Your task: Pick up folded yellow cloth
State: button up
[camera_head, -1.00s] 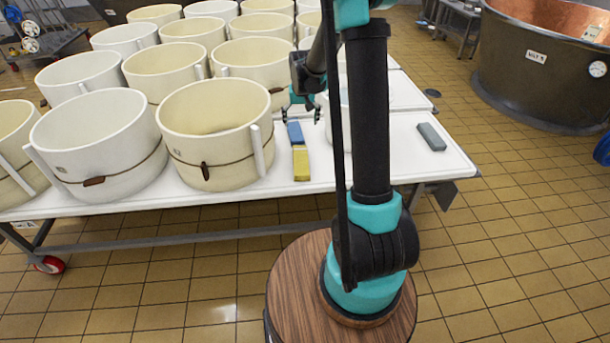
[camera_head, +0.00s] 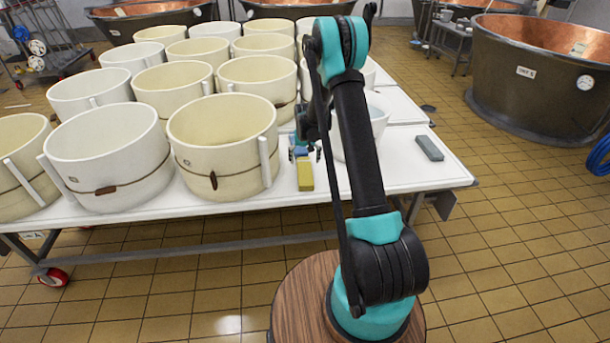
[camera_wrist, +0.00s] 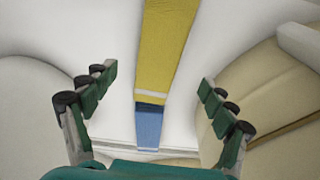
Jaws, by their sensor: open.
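The folded yellow cloth (camera_head: 305,174) lies on the white table near its front edge, beside a cream tub. It also shows in the wrist view (camera_wrist: 167,45) as a long yellow strip with a pale band at its near end. A blue item (camera_wrist: 149,125) lies end to end with it. My gripper (camera_head: 305,152) hangs just behind the cloth, above the blue item. In the wrist view its two fingers (camera_wrist: 158,100) are spread wide on either side of the yellow and blue strips, with nothing between them held. The arm hides part of the table to the right.
A cream tub (camera_head: 224,145) stands close to the left of the cloth, and a white tub (camera_head: 362,128) stands to its right, partly behind my arm. A grey block (camera_head: 429,148) lies on the clear right end of the table (camera_head: 440,174).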

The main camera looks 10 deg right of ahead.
aim_at(305, 171)
jog(key=shift+w+d+f, duration=0.1)
jog(key=shift+w+f, duration=0.1)
jog(key=shift+f, duration=1.65)
jog(key=shift+w+f, duration=0.2)
jog(key=shift+f, duration=1.65)
jog(key=shift+c, duration=0.2)
jog(key=c, duration=1.4)
jog(key=shift+o, duration=0.2)
jog(key=shift+r, duration=0.1)
